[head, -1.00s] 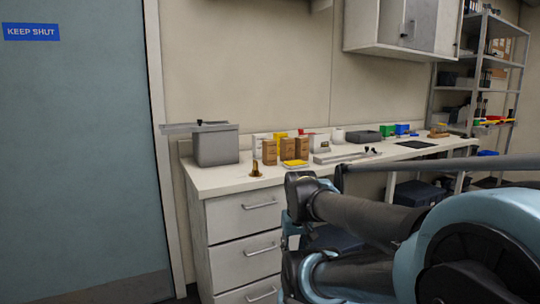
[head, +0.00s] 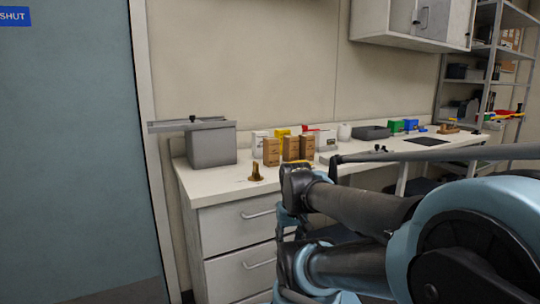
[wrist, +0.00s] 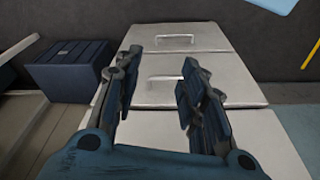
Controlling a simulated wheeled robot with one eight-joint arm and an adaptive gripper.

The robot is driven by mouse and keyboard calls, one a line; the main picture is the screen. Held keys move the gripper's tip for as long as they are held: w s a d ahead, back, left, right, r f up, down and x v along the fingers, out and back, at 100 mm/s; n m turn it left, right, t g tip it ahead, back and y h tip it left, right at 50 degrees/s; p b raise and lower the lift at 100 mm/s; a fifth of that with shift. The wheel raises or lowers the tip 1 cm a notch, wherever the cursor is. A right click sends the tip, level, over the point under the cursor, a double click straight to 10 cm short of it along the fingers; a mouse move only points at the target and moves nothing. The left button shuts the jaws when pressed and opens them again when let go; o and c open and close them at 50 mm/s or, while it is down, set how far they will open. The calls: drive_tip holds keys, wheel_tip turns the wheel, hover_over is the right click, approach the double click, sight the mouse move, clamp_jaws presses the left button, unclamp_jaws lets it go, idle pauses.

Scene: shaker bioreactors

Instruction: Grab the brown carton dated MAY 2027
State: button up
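Three brown cartons stand upright on the white bench in the head view: a left one (head: 271,151), a middle one (head: 291,148) and a right one (head: 307,146). Their printed dates are too small to read, so I cannot tell which says MAY 2027. My gripper shows in the wrist view (wrist: 156,90) with its two fingers spread apart and nothing between them. It is in front of the bench's drawers (wrist: 185,72), away from the cartons. In the head view my arm hides the gripper's fingers.
A grey box (head: 212,147) with a flat metal piece on top stands left of the cartons. A brass object (head: 256,173) sits near the front edge. White, yellow and red boxes stand behind the cartons. A dark blue crate (wrist: 68,70) lies on the floor.

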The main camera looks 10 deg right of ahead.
drive_tip(key=o, duration=0.4)
wheel_tip(320, 180, up, 3)
drive_tip(key=shift+f, duration=0.15)
wheel_tip(320, 180, up, 34)
drive_tip(key=r+n+g, duration=0.1)
drive_tip(key=n+g, duration=0.1)
drive_tip(key=n, duration=0.1)
hover_over(271, 152)
drive_tip(key=w, duration=0.3)
drive_tip(key=f, duration=1.7)
drive_tip(key=shift+w+d+f, duration=0.1)
drive_tip(key=shift+d+f, duration=0.25)
